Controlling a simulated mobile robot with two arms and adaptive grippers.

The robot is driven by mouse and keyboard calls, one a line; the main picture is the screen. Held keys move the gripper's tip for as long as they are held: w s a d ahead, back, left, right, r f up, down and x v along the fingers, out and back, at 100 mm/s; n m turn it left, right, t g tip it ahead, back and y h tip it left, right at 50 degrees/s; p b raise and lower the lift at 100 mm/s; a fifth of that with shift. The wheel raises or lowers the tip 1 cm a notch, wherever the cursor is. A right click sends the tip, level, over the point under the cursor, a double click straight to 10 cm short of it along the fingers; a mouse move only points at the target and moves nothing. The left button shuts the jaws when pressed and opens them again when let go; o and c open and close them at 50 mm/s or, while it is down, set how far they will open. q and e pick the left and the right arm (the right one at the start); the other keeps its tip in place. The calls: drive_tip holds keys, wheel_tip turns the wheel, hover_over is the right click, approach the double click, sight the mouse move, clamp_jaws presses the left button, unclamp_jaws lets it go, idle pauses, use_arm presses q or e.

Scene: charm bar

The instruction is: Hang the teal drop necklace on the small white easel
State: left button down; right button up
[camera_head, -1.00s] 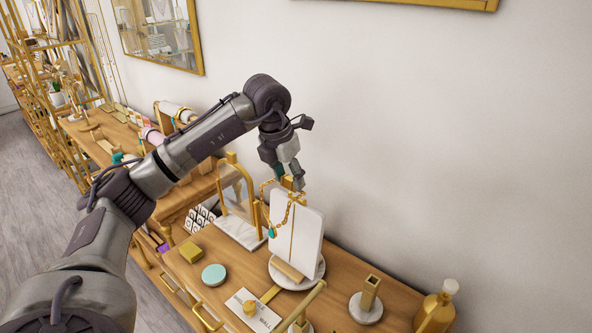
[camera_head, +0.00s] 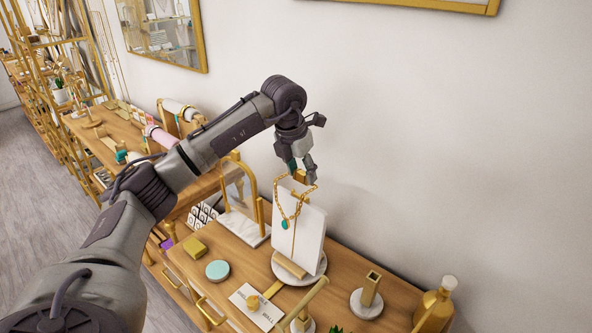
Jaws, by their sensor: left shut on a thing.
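The teal drop necklace, a gold chain (camera_head: 279,200) with a teal drop (camera_head: 284,225), hangs in front of the upper part of the small white easel (camera_head: 311,238). The easel has a white panel on a round white base and stands on the wooden counter. I cannot tell whether the chain rests on the easel's top. My right gripper is not in view.
A gold-framed mirror stand (camera_head: 259,212) is left of the easel. A teal disc (camera_head: 218,270), a yellow-gold block (camera_head: 195,247) and a white card (camera_head: 255,307) lie on the counter (camera_head: 225,253). A gold post on a round base (camera_head: 369,294) and a gold bottle (camera_head: 436,304) stand at right.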

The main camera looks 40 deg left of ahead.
use_arm(q)
drive_tip(key=shift+w+b+x, duration=0.1)
drive_tip(key=shift+b+x, duration=0.55)
drive_tip(key=shift+x, duration=0.65)
drive_tip(key=shift+w+b+x, duration=0.15)
drive_tip(key=shift+b+x, duration=0.45)
drive_tip(key=shift+x, duration=0.7)
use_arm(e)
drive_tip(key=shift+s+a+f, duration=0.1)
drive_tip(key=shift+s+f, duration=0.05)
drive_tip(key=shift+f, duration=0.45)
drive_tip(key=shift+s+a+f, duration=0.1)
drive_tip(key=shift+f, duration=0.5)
use_arm(q)
drive_tip(key=c, duration=0.9)
unclamp_jaws()
drive_tip(key=o, duration=0.5)
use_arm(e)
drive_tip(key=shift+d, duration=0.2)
